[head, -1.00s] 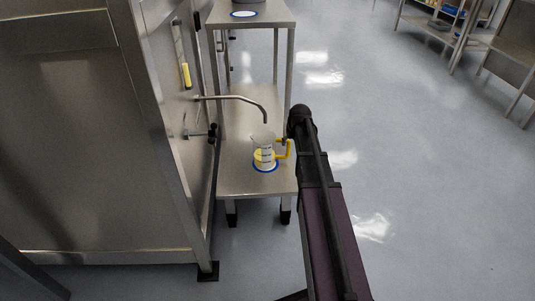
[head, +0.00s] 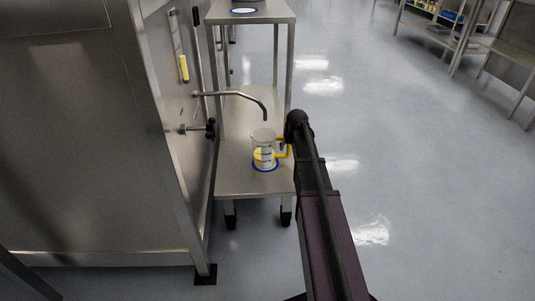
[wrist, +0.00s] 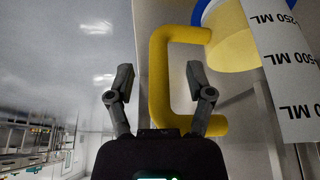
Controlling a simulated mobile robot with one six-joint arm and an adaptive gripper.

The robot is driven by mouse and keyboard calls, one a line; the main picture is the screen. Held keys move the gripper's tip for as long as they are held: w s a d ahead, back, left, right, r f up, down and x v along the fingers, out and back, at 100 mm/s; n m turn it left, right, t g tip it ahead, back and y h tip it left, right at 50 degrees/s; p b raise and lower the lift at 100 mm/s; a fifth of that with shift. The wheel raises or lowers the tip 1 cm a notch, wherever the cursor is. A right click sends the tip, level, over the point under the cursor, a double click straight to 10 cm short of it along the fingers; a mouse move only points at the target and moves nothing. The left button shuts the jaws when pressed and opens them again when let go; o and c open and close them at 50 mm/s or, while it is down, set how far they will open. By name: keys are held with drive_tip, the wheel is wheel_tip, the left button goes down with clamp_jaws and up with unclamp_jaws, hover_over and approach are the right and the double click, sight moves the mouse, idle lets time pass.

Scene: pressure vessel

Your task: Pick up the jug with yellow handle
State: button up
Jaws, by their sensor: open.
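The jug (head: 263,146) is clear with measuring marks, some yellow content and a yellow handle (head: 283,151) on its right side. It stands upright on a blue-rimmed disc (head: 266,168) on the low steel shelf, below the spout. In the wrist view the yellow handle (wrist: 158,78) is large and close, and the jug's marked wall (wrist: 284,68) is at the upper right. My gripper (wrist: 163,80) is open, with one finger left of the handle's upright bar and the other right of it, in front of the handle's opening. Contact is not visible. In the head view my arm hides the fingers.
A bent metal spout (head: 240,94) reaches over the jug from the steel vessel (head: 90,150) on the left. A valve (head: 208,129) sits below it. The shelf's post (head: 288,75) rises behind. The floor (head: 420,180) to the right is clear.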

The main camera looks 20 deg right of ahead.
drive_tip(key=shift+c, duration=0.2)
clamp_jaws()
drive_tip(key=shift+r, duration=0.15)
idle(0.4)
wheel_tip(320, 180, up, 4)
drive_tip(key=p, duration=0.3)
drive_tip(key=shift+f+p, duration=0.25)
drive_tip(key=shift+p, duration=0.1)
drive_tip(key=s+r+p, duration=0.1)
drive_tip(key=s, duration=1.5)
drive_tip(key=shift+a, duration=0.2)
drive_tip(key=shift+r, duration=0.25)
